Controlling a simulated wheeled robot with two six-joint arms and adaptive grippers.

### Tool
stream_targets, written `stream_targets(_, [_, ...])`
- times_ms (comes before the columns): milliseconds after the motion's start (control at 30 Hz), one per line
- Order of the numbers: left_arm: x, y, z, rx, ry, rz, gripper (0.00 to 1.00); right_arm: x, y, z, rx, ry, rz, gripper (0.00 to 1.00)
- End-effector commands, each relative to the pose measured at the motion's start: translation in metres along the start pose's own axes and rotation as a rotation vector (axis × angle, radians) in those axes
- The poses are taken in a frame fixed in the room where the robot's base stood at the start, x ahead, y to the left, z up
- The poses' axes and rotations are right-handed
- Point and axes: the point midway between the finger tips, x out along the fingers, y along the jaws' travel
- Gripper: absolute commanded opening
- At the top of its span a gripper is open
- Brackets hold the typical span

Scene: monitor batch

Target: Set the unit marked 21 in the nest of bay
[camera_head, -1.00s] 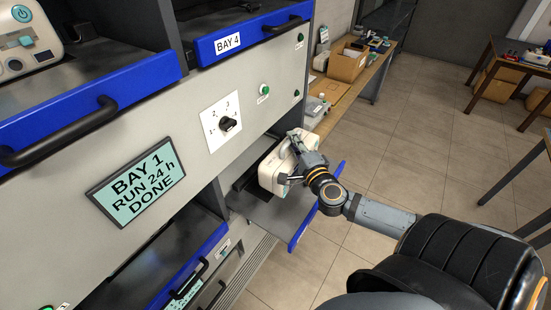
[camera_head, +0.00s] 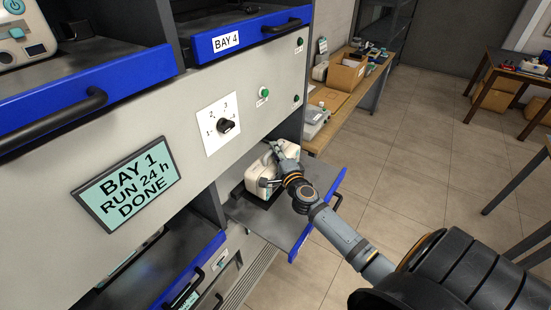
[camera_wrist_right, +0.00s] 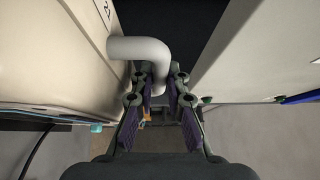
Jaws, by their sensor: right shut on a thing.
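A cream unit (camera_head: 258,178) is over the open lower-right drawer (camera_head: 300,205), above or on a dark nest area (camera_head: 237,192); I cannot tell whether it touches. My right gripper (camera_head: 276,152) is shut on the unit's handle at its top. In the right wrist view, the pale bent handle (camera_wrist_right: 145,50) runs between the fingers (camera_wrist_right: 160,100), and the unit's side (camera_wrist_right: 60,50) fills the left. A dark marking on it is cut off and only partly readable. My left gripper is not in view.
The drawer has a blue front edge (camera_head: 318,218). The grey cabinet panel carries a dial (camera_head: 226,126), a green button (camera_head: 265,92) and a screen (camera_head: 127,185) reading BAY 1 RUN 24 h DONE. The BAY 4 drawer (camera_head: 250,38) is above. Another unit (camera_head: 22,35) stands upper left.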

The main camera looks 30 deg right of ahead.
Motion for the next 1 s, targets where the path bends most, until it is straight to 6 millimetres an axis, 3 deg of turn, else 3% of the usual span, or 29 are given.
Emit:
stream_targets(33, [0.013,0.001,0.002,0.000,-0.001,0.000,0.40,0.000,0.015,0.000,-0.001,0.000,-0.001,0.00])
stream_targets(100, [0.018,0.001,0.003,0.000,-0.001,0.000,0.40,-0.001,0.022,0.000,-0.001,0.000,-0.001,0.00])
stream_targets(467, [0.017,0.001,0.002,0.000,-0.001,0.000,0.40,-0.001,0.023,-0.001,0.000,0.000,-0.001,0.00])
stream_targets(500, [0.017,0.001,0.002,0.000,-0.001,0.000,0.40,-0.001,0.025,-0.001,0.000,0.002,0.004,0.18])
stream_targets(633, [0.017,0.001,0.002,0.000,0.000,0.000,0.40,-0.001,0.024,-0.001,0.000,0.002,0.004,0.35])
stream_targets(1000, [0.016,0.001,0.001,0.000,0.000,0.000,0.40,-0.008,0.025,-0.001,-0.002,0.001,0.007,0.36])
